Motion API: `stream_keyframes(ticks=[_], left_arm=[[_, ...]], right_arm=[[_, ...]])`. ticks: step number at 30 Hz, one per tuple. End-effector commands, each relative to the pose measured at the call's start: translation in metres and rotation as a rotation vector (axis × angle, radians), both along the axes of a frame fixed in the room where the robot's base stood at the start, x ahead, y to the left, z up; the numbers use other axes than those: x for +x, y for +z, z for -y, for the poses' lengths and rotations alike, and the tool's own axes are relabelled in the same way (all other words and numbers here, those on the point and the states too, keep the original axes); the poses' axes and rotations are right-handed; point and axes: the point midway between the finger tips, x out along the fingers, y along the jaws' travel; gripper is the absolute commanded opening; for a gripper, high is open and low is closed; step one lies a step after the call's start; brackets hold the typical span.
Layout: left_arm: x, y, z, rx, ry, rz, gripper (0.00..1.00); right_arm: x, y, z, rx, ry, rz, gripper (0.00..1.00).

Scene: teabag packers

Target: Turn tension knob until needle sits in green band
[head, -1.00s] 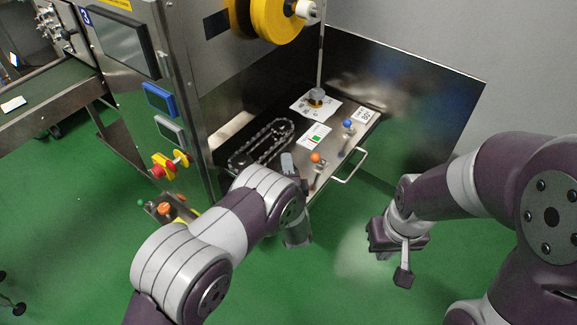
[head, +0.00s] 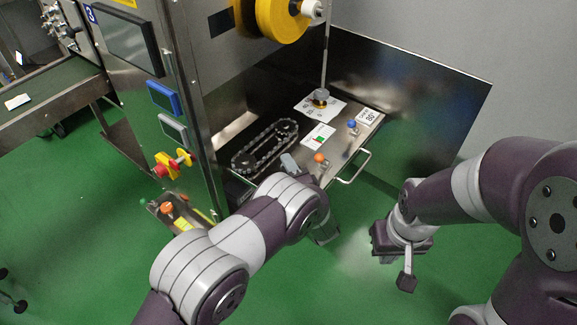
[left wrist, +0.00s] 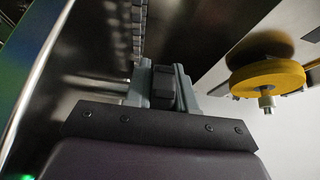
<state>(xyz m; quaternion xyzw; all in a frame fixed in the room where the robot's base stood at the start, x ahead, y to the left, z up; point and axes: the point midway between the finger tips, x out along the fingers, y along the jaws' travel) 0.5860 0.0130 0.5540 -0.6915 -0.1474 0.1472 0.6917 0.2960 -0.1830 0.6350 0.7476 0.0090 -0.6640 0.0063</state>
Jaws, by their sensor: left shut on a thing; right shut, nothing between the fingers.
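A grey knob (head: 320,96) stands on a white printed card (head: 328,110) on the machine's steel shelf; I take it for the tension knob. A white card with a green patch (head: 318,136) lies nearer; no needle can be made out. My left gripper (head: 289,162) is beside the chain, short of the grey knob and apart from it. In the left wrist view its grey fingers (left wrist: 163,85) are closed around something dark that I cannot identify. My right gripper (head: 406,280) is shut and empty, hanging over the green floor to the right of the shelf.
An orange-topped lever (head: 319,158) and a blue-topped one (head: 352,124) rise from the shelf. The chain loop (head: 265,148) lies at left. A yellow roll (head: 282,20) overhangs; it also shows in the left wrist view (left wrist: 265,78). A handle (head: 356,168) juts from the front.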

Motion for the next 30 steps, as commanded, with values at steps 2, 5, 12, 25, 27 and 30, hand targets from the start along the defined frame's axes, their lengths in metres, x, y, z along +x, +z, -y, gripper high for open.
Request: stream_keyframes(ticks=[2, 5, 12, 25, 27, 30], left_arm=[[0.000, -0.001, -0.001, 0.001, 0.001, -0.002, 0.00], [0.000, -0.001, -0.001, 0.001, 0.000, -0.002, 0.43], [0.000, 0.000, 0.000, 0.001, 0.000, -0.001, 0.45], [-0.078, 0.004, 0.036, 0.002, -0.006, -0.002, 0.45], [-0.092, 0.003, 0.041, 0.001, -0.004, -0.002, 0.45], [-0.107, 0.001, 0.048, 0.002, -0.003, -0.002, 0.45]], right_arm=[[0.000, 0.000, 0.000, 0.000, 0.000, 0.000, 0.00], [0.000, 0.000, 0.000, 0.000, 0.000, 0.000, 0.00], [0.000, 0.000, 0.000, 0.000, 0.000, 0.000, 0.00], [0.000, 0.030, 0.000, 0.000, 0.000, 0.000, 0.00], [0.000, 0.033, 0.000, 0.000, 0.000, 0.000, 0.00], [0.000, 0.035, 0.000, 0.000, 0.000, 0.000, 0.00]])
